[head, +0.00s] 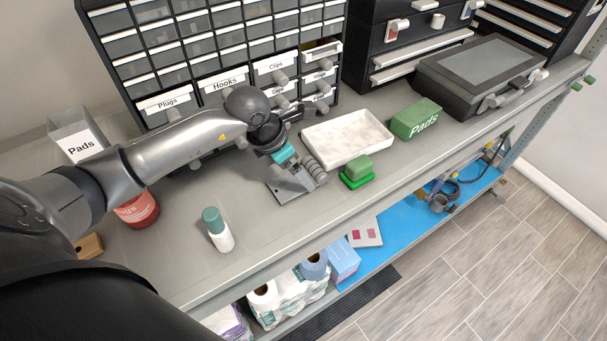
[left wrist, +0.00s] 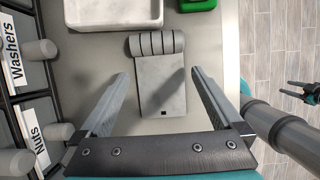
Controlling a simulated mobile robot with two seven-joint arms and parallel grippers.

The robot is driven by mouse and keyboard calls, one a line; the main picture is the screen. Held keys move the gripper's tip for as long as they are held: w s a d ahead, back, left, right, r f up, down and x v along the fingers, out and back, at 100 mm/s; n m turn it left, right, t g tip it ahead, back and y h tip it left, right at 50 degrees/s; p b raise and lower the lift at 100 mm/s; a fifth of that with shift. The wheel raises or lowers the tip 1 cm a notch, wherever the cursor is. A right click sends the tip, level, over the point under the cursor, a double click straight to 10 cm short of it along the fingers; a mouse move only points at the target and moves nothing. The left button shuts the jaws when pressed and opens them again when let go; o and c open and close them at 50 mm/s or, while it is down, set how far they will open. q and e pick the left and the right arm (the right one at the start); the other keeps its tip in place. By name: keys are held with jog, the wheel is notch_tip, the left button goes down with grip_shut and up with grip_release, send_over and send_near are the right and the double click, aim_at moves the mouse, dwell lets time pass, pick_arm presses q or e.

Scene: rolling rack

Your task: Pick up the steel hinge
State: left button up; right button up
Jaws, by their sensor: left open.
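The steel hinge (head: 287,187) lies flat on the grey workbench, in front of the white tray. In the left wrist view, its plate and rolled knuckles (left wrist: 160,80) show whole. My left gripper (head: 287,156) is above the hinge, and its jaw partly covers it in the head view. In the left wrist view, the two fingers of my left gripper (left wrist: 160,76) are apart, one on each side of the hinge, with nothing held. What looks like my right gripper (left wrist: 297,93) shows small at the right edge of the left wrist view, over the floor.
Close around are a white tray (head: 346,136), a green block (head: 357,170) and a green Pads box (head: 415,119). The drawer cabinet (head: 218,50) stands behind. A bottle (head: 217,231) stands nearer me. The bench's front strip (head: 300,232) is clear.

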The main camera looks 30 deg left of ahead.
pick_arm(q)
jog(key=shift+x, duration=1.1)
jog(key=shift+c, duration=0.4)
jog(key=c, duration=1.5)
jog(key=shift+w+r, duration=0.1)
grip_shut()
